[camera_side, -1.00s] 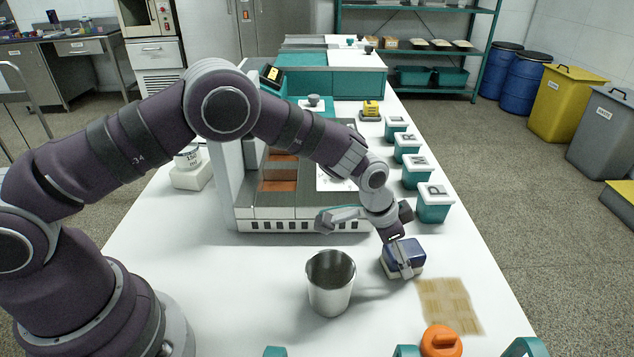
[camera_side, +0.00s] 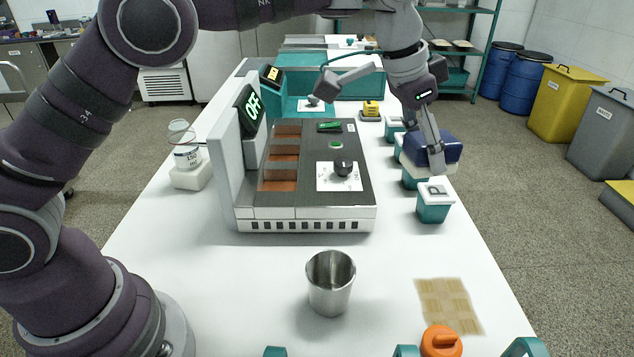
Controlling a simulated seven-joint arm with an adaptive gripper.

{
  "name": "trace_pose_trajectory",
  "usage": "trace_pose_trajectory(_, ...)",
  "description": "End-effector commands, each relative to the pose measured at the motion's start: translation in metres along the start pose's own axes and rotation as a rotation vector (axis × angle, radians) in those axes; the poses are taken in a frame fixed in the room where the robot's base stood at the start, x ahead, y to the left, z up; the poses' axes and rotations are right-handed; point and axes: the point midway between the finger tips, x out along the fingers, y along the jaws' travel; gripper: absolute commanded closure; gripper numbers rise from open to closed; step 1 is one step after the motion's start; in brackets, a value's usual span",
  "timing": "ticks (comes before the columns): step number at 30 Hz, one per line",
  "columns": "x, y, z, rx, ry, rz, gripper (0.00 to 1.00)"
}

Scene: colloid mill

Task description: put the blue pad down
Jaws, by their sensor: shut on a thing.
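The blue pad (camera_side: 440,148) is a dark blue block with a pale underside. My gripper (camera_side: 433,152) is shut on it and holds it up, slightly tilted, at the right of the view. In the picture the pad overlaps the row of teal containers and sits just above the nearest one (camera_side: 433,207). The pad looks raised above the table (camera_side: 400,300). One finger shows on its near side; the other is hidden behind it.
A steel cup (camera_side: 330,283) stands at the front centre. A woven tan mat (camera_side: 448,305) lies flat at the front right, with an orange object (camera_side: 441,342) near it. The mill unit (camera_side: 306,190), with its OFF display, stands left of the pad. White table between cup and mat is clear.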

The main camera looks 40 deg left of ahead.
Motion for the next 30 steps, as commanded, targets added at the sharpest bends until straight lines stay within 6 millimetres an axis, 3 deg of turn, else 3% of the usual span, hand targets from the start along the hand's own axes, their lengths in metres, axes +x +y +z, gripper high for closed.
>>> trace_pose_trajectory(4,-0.016,0.0,-0.006,-0.001,0.003,-0.001,0.88)
trace_pose_trajectory(11,-0.029,-0.049,0.015,-0.118,0.0,-0.049,0.88)
trace_pose_trajectory(17,-0.049,-0.104,0.052,-0.272,0.0,-0.114,0.88)
trace_pose_trajectory(20,-0.065,-0.136,0.083,-0.384,-0.001,-0.16,0.88)
trace_pose_trajectory(24,-0.096,-0.18,0.149,-0.592,0.0,-0.247,0.88)
trace_pose_trajectory(27,-0.118,-0.198,0.201,-0.746,0.002,-0.311,0.88)
trace_pose_trajectory(30,-0.135,-0.203,0.246,-0.875,0.003,-0.363,0.88)
